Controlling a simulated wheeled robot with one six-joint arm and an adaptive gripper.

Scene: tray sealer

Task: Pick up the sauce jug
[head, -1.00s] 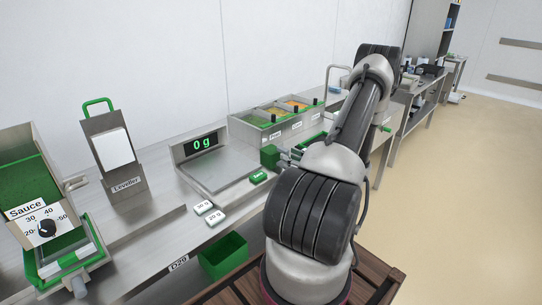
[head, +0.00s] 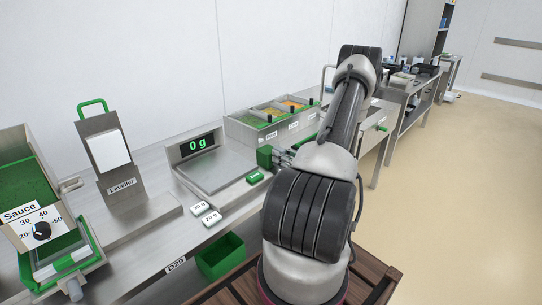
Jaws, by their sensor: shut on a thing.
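A dark green, box-shaped thing (head: 264,157), which I take for the sauce jug, is just beyond the scale's right end, in front of the ingredient bins. My gripper (head: 276,157) is at its right side and is shut on it. The fingers are small and partly hidden by my arm, so their exact hold is unclear. I cannot tell whether the jug is clear of the counter.
The scale (head: 212,170) reads 0 g, with a small green button (head: 255,177) nearby. The sauce dispenser (head: 40,228) and leveller (head: 103,150) stand left. Ingredient bins (head: 270,127) line the back. A green bin (head: 220,258) is below the counter edge.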

